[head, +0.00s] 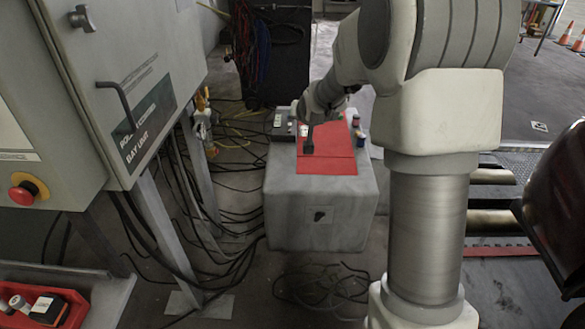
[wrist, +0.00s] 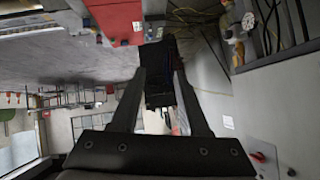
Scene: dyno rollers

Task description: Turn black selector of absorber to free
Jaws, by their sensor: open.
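The absorber appears to be the grey box (head: 320,190) with a red top (head: 328,166) in the middle of the head view. A small dark upright piece (head: 308,145) shows over its red top; I cannot tell if it is the black selector or part of my gripper. My arm reaches over the box from the right, and its end partly covers the top. In the wrist view my gripper (wrist: 160,78) is open, with nothing clearly held between its fingers. A red panel (wrist: 113,18) shows at the top of that view. The selector's setting cannot be read.
A grey cabinet (head: 137,85) with a handle and a red emergency button (head: 23,193) stands at the left. A red tray (head: 72,310) is at the lower left. Cables (head: 225,225) lie around the box. Rollers (head: 490,220) and a dark rounded body (head: 558,210) are at the right.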

